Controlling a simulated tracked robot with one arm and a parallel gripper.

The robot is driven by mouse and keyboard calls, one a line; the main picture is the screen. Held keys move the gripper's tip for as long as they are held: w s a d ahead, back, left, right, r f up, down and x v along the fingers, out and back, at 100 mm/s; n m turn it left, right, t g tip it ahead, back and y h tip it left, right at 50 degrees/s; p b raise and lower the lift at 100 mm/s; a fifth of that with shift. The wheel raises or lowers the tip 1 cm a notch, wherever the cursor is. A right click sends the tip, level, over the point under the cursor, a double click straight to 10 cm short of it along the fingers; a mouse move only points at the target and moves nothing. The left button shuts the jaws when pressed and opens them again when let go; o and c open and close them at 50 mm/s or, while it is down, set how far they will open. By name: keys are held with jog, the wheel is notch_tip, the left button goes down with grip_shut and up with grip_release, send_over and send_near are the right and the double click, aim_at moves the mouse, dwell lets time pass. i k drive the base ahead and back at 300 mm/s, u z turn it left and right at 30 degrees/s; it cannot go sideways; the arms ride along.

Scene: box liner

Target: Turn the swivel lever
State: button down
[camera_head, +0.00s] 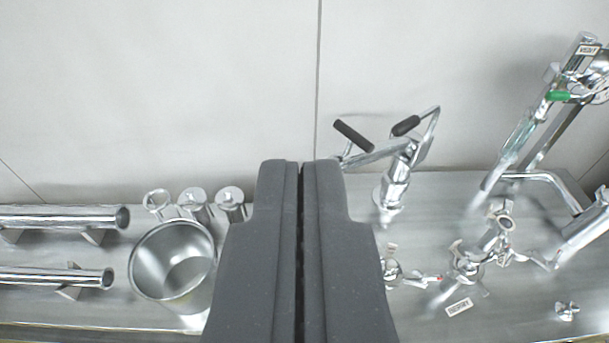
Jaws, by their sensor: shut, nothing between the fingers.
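My gripper (301,168) is in the lower middle of the camera_head view, its two dark grey fingers shut together with nothing between them. Just right of the fingertips stands a shiny metal fitting (396,180) with a bent arm and two black-gripped handles (353,135), which looks like the swivel lever. The fingers appear apart from it, though depth is hard to judge. The fingers hide part of the bench and whatever lies behind them.
An open metal cup (173,265) and several small cylinders (194,200) stand left, beside two horizontal tubes (62,217). Pipe fittings with valves (468,262) and a tall slanted column (537,115) with a green part crowd the right. A pale wall (160,80) rises behind the metal bench (100,318).

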aim_at(396, 178)
jog(key=i, duration=0.9)
jog(key=u, duration=0.05)
